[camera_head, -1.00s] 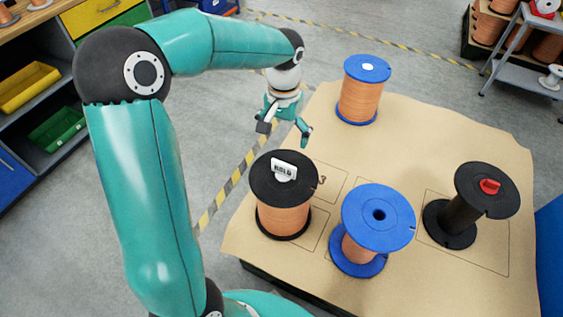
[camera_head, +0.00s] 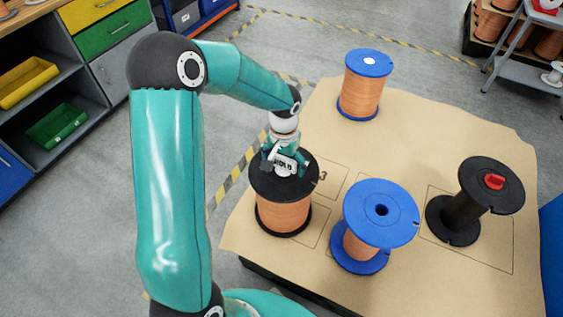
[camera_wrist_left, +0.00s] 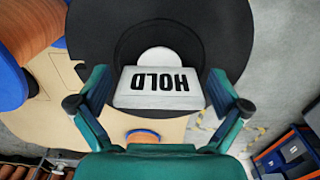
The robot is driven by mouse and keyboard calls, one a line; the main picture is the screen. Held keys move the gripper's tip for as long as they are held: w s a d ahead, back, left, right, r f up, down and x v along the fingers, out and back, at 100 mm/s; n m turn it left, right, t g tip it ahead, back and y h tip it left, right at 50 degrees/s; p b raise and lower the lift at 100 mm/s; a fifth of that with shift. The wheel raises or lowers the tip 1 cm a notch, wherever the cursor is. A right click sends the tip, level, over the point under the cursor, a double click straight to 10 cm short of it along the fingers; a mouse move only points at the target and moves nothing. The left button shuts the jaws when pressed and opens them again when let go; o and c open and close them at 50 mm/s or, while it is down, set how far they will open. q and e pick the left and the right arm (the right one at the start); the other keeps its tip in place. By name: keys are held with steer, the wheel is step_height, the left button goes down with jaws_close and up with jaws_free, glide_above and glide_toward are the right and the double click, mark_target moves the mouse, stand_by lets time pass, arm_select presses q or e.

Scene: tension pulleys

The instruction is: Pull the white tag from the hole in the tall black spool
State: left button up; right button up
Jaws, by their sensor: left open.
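The tall black spool (camera_head: 285,213), wound with copper wire, stands upright at the left front of the tan table. The white tag (camera_head: 289,164), lettered HOLD, sits upright at the middle of its black top flange. In the left wrist view the tag (camera_wrist_left: 160,90) stands on a round white base over the flange (camera_wrist_left: 95,38). My left gripper (camera_head: 283,158) is just behind and above the tag, open, with its fingers to either side. In the wrist view the fingers (camera_wrist_left: 160,84) are clear of the tag's ends. The hole is hidden under the tag's base. My right gripper is not in view.
A blue spool (camera_head: 380,215) with an open hole stands close on the right. A black spool with a red plug (camera_head: 494,181) is farther right. Another blue spool (camera_head: 364,85) stands at the back. The middle of the table (camera_head: 430,130) is clear.

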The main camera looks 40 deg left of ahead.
mark_target(284, 157)
arm_select(q)
steer(key=c, duration=1.1)
steer(key=shift+w+r+p, duration=0.1)
steer(key=shift+r+p, duration=0.3)
steer(key=shift+r, duration=0.25)
steer(key=shift+r+p, duration=0.65)
steer(key=shift+r, duration=0.35)
steer(key=shift+r+p, duration=1.4)
steer(key=shift+r, duration=0.6)
